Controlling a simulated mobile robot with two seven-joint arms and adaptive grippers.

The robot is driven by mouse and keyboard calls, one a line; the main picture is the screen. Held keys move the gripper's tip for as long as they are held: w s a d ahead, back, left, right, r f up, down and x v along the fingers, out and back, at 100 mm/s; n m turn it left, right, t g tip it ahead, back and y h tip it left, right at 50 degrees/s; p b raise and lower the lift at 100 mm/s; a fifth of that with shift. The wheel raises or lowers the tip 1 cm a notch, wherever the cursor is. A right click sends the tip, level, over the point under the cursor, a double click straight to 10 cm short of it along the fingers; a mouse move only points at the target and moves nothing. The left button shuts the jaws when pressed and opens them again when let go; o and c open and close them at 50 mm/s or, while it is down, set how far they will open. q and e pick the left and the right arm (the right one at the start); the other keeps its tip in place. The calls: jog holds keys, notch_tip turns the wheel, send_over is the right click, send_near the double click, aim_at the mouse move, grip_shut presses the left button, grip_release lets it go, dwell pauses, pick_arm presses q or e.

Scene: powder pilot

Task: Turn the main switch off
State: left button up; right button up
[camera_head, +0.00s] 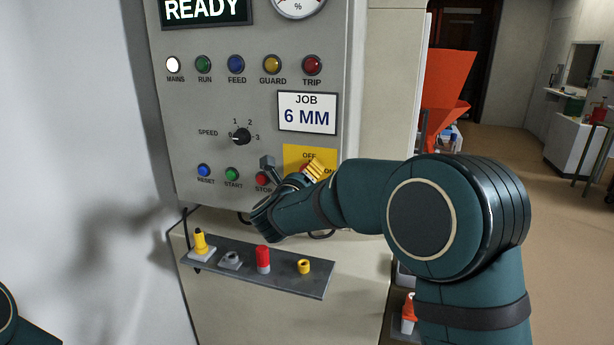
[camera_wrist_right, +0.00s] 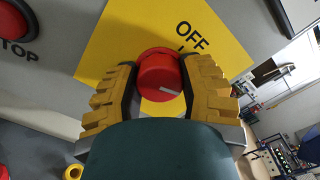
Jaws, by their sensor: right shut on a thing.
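The main switch is a red round knob (camera_wrist_right: 160,77) on a yellow plate (camera_wrist_right: 108,40) marked OFF, clear in the right wrist view. My right gripper (camera_wrist_right: 163,92) is shut on the knob, one ribbed yellow finger on each side. In the head view the right gripper (camera_head: 312,170) covers most of the knob in front of the yellow plate (camera_head: 297,154). My left gripper is out of view.
The MAINS lamp (camera_head: 173,65) is white and the display (camera_head: 206,10) reads READY. A red STOP button (camera_head: 262,179) sits left of the plate. Below, a grey shelf (camera_head: 281,279) holds several small parts. An orange hopper (camera_head: 447,92) stands at the right.

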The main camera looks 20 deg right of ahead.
jog(key=n, duration=0.3)
jog(key=n+p, duration=0.1)
jog(key=n, duration=0.3)
jog(key=shift+r, duration=0.1)
jog(key=n+p, duration=0.1)
jog(key=n, duration=0.1)
jog(key=shift+n+p, duration=0.3)
jog(key=shift+p, duration=0.1)
jog(key=n+p, duration=0.2)
jog(key=n, duration=0.1)
jog(key=shift+n, duration=0.4)
jog(key=shift+n+p, duration=0.5)
jog(key=shift+n, duration=0.3)
jog(key=o, duration=1.2)
